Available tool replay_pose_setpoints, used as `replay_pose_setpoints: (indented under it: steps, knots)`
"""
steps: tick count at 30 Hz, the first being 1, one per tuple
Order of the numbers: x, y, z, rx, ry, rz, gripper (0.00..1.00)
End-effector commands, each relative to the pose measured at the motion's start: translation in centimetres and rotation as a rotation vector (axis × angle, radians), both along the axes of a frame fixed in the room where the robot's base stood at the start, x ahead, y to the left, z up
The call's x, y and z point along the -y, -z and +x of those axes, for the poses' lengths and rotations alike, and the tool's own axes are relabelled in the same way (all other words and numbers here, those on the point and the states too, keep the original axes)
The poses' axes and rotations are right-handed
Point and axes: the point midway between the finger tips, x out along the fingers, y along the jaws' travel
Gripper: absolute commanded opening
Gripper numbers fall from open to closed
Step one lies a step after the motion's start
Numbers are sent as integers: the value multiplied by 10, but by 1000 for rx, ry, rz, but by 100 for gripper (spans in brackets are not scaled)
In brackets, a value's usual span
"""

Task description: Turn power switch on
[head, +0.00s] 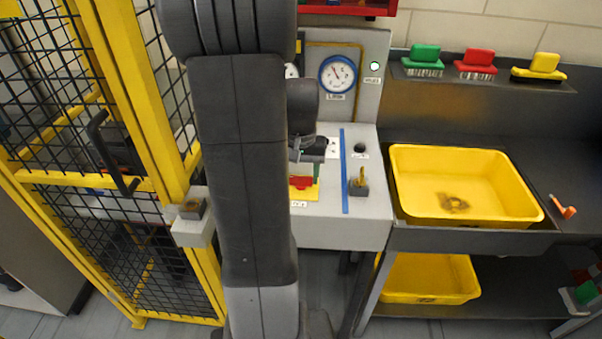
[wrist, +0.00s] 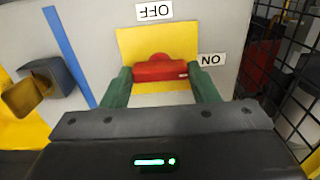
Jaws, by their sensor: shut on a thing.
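The power switch has a red handle (wrist: 160,71) on a yellow plate (wrist: 157,46) on the grey panel; the handle (head: 301,182) also shows in the head view, partly hidden by my arm. In the wrist view the handle lies crosswise, one end toward the "ON" label (wrist: 212,59). The "OFF" label (wrist: 154,11) is above the plate. Both labels appear upside down there. My gripper (wrist: 160,74) has its green fingers on either side of the handle and is shut on it.
A blue strip (head: 345,170) separates the switch from a brass key-like switch (head: 359,181) and a black knob (head: 360,148). A gauge (head: 338,74) and a lit green lamp (head: 375,66) are above. A yellow mesh fence (head: 150,100) stands left; a yellow tray (head: 520,217) sits right.

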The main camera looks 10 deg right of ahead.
Motion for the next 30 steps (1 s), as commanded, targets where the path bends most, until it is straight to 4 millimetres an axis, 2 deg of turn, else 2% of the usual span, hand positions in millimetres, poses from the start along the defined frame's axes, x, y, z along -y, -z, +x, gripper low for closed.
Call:
replay_pose_setpoints:
  steps: [8, 9, 12, 23, 26, 30]
  knots:
    - [0, -1, 1, 3, 3, -1, 32]
    - [0, -1, 1, 3, 3, -1, 56]
    - [0, -1, 1, 2, 2, -1, 76]
    - [0, -4, 1, 3, 1, 0, 76]
    - [0, -16, 1, 5, 1, 0, 76]
    - [0, -45, 1, 7, 1, -1, 76]
